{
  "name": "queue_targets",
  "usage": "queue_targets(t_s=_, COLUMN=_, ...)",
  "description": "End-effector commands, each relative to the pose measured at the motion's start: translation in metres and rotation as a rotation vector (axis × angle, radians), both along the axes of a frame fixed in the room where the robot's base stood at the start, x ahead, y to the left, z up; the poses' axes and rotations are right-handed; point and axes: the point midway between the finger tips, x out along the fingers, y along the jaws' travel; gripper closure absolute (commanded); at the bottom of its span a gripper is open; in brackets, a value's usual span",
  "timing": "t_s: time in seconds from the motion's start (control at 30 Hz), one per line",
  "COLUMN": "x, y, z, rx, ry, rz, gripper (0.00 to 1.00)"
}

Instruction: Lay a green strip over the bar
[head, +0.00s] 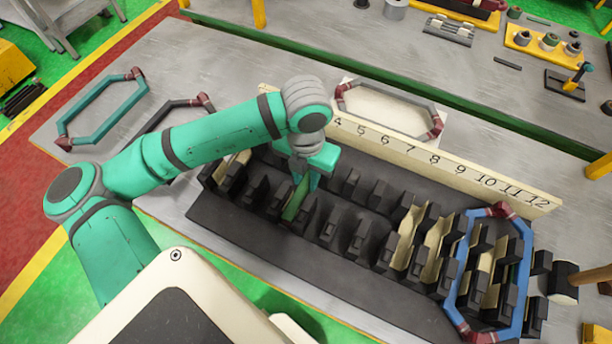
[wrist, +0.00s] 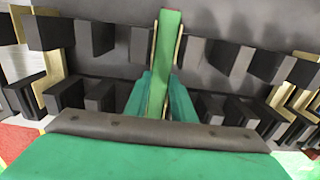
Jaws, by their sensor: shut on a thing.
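My gripper (head: 310,183) is over the dark slotted stator block, left of its middle, below the number 4 on the cream number board. It is shut on a green strip (head: 295,205), which sticks out of the jaws toward the front row of black teeth. In the wrist view the green strip (wrist: 168,60) runs lengthwise away from the green fingers (wrist: 163,95), between black teeth on either side. Cream edges show along both sides of the strip there. I cannot tell whether the strip touches what lies under it. The bar is not clearly told apart from the block.
The cream number board (head: 440,160) stands behind the block. A blue coil (head: 522,255) sits over the right-hand slots, near cream slot liners (head: 433,240). A teal coil (head: 75,118) and a dark coil lie at left, a grey coil (head: 385,92) behind the board. A wooden-handled mallet is at far right.

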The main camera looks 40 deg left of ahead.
Motion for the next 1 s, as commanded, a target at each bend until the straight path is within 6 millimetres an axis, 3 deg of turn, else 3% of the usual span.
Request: queue_targets(t_s=1.0, x=0.0000, y=-0.0001, z=-0.0089, rx=-0.001, ry=0.000, rz=0.000, gripper=1.00)
